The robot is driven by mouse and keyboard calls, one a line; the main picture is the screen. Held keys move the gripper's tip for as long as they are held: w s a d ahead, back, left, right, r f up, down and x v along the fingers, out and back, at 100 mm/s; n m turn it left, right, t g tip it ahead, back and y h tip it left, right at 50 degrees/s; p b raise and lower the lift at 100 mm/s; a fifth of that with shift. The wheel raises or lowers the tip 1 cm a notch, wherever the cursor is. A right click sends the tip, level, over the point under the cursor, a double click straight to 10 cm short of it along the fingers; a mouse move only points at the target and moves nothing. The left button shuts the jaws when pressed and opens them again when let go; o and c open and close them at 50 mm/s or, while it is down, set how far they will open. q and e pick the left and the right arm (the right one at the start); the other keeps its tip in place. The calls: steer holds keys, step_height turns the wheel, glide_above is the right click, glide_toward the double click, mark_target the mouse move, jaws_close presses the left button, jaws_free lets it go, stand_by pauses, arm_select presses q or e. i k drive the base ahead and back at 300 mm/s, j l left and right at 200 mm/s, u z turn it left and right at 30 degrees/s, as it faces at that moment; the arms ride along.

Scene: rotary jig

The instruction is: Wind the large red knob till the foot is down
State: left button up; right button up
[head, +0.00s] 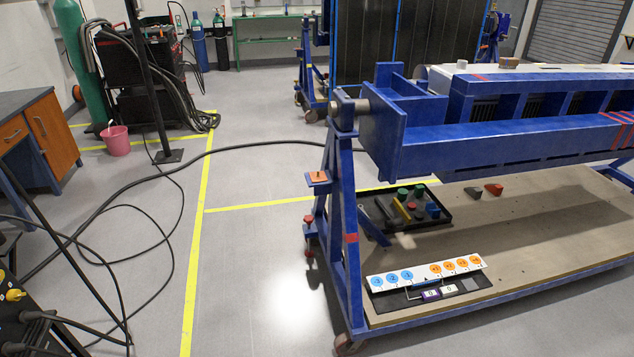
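A blue rotary jig (352,240) stands on the right on a wheeled frame. A red knob (309,219) sits on the outer left side of its end stand. A second red piece (310,253) is just below it, and a dark part hangs further down. I cannot tell clearly which part is the foot or whether it touches the floor. Neither of my grippers is in view.
A caster (346,343) is at the jig's near left corner. A black tray (432,222) of coloured blocks and a white numbered board (425,272) lie on the jig's deck. Black cables (95,215) cross the floor.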

mark_target(309, 219)
steer(key=i+l+u, duration=0.15)
steer(key=l, duration=0.25)
steer(key=i+l+u, duration=0.15)
steer(key=l, duration=0.3)
steer(key=i+l+u, duration=0.15)
steer(key=l, duration=0.3)
steer(key=j+z, duration=0.1)
steer(key=z, duration=0.35)
steer(key=j+z, duration=0.15)
steer(key=z, duration=0.25)
steer(key=j+z, duration=0.1)
steer(key=z, duration=0.35)
